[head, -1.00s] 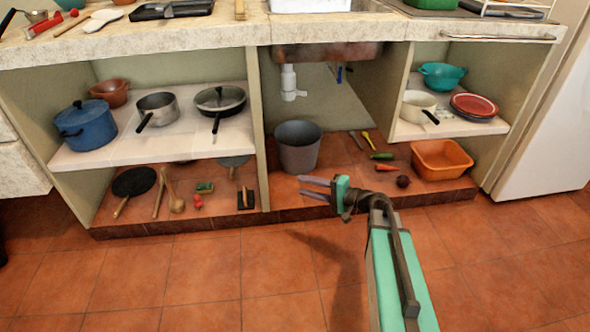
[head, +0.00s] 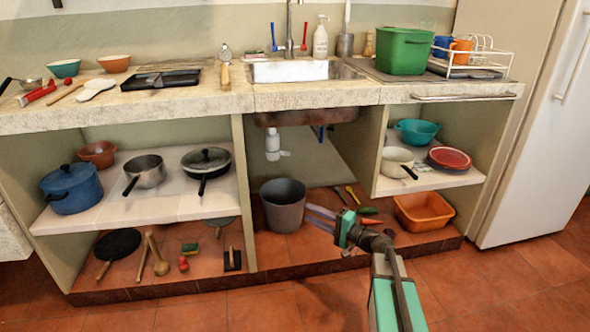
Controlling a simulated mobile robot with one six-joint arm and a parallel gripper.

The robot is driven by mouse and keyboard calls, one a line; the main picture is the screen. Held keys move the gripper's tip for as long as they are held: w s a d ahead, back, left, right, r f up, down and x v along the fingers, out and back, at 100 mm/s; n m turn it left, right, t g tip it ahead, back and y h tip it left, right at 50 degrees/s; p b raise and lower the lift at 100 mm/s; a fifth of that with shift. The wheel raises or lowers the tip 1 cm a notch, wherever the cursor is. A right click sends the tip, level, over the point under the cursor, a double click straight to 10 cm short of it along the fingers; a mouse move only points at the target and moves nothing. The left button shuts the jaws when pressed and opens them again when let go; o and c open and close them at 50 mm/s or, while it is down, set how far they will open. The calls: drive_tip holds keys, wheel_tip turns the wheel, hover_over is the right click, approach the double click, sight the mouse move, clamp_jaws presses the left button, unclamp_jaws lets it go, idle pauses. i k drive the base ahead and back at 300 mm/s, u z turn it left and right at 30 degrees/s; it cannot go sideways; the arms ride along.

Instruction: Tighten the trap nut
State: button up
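The white plastic trap (head: 272,146) hangs under the sink basin (head: 305,116) in the middle bay of the counter, with a short piece sticking out to its right. Its nut is too small to make out for certain. My gripper (head: 318,218) is low in front of the middle bay, below and to the right of the trap and well apart from it. Its two fingers point left, with a gap between them and nothing held.
A grey bucket (head: 283,208) stands on the bay floor below the trap. Shelf dividers (head: 245,190) bound the bay. A blue-handled valve (head: 320,133) sits right of the trap. An orange tub (head: 424,212) and vegetables lie at the right. The floor in front is clear.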

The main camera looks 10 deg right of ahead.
sight(271, 156)
drive_tip(key=k, duration=1.25)
drive_tip(key=z, duration=0.1)
drive_tip(key=i, duration=2.5)
drive_tip(key=u, duration=0.1)
